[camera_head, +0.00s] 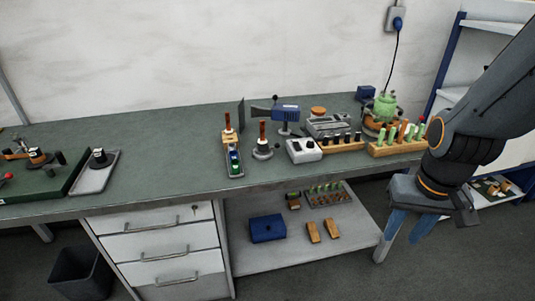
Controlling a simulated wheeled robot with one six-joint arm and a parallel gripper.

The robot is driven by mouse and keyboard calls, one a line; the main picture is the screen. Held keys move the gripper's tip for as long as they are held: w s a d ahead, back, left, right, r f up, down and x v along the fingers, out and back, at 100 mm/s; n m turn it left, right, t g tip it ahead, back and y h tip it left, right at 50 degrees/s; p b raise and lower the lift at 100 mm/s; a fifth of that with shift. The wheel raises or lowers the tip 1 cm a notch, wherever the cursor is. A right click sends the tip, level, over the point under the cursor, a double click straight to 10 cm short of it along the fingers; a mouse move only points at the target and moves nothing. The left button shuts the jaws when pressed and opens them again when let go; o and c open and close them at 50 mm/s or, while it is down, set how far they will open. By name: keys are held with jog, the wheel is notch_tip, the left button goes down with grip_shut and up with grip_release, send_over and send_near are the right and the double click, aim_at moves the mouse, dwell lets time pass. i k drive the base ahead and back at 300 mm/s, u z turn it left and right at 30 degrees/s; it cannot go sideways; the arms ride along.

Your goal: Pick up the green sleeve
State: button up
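Several small green upright pieces that could be the green sleeve (409,133) stand in a light wooden rack (395,150) at the right end of the bench, beside tan ones. More green upright pieces (326,188) stand in a dark tray on the lower shelf. I cannot tell which one is the green sleeve. My gripper (408,228) hangs at the right, in front of the bench's right end and below its top. Its two blue fingers point down and are apart, with nothing seen between them. It is clear of the rack.
A green rounded vessel (385,103) stands behind the rack. A second rack (342,145) and a grey box (303,150) stand left of it. A blue box (268,228) sits on the lower shelf (350,250). The bench top (170,150) is clear at centre left.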

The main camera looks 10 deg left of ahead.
aim_at(235, 167)
jog(key=z, duration=0.15)
jog(key=i, duration=0.65)
jog(key=u, duration=0.65)
jog(key=i, duration=0.65)
jog(key=u, duration=0.6)
